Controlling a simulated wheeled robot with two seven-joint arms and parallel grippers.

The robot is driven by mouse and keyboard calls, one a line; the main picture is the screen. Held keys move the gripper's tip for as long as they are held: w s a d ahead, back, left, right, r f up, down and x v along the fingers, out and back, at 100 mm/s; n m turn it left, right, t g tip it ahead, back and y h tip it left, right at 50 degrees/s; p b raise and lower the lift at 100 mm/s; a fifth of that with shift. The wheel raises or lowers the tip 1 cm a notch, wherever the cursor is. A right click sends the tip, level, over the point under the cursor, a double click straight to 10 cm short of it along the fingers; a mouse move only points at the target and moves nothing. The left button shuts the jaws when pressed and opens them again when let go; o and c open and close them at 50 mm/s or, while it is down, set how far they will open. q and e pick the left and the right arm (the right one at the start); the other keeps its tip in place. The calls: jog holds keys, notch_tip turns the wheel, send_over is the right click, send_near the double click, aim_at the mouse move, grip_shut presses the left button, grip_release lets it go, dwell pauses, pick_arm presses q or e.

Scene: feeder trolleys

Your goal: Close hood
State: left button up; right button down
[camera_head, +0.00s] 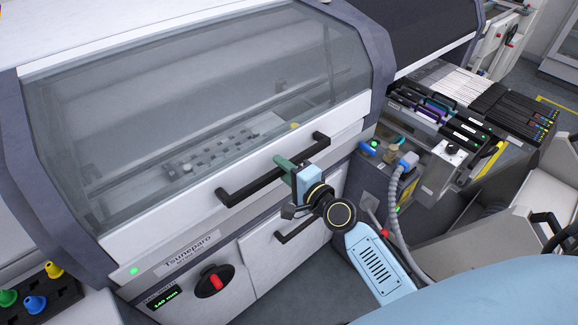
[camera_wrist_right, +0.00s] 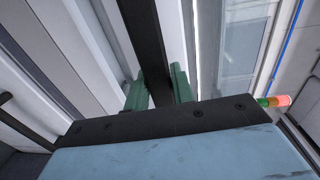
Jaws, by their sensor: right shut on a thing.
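The hood (camera_head: 335,108) is the machine's large cover with a clear tinted window and a white lower edge. It is down over the front of the machine; I cannot tell if a small gap is left below it. A black bar handle (camera_head: 250,185) runs along its lower edge. In the right wrist view, the green fingers (camera_wrist_right: 158,90) stand on both sides of the black handle bar (camera_wrist_right: 143,35). My left gripper is not in view.
Below the hood are a white front panel with a second black handle (camera_head: 296,226) and a red rotary switch (camera_head: 214,282). A feeder trolley (camera_head: 470,105) stands at the right, with a grey hose (camera_head: 397,190) beside my right arm. Coloured knobs (camera_head: 35,300) are at lower left.

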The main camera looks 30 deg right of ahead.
jog(key=shift+w+r, duration=0.1)
jog(key=shift+r, duration=0.1)
jog(key=c, duration=1.2)
grip_release()
jog(key=shift+f, duration=0.1)
jog(key=b+v, duration=0.2)
jog(key=v, duration=1.1)
jog(key=shift+s, duration=0.25)
jog(key=shift+f, duration=0.1)
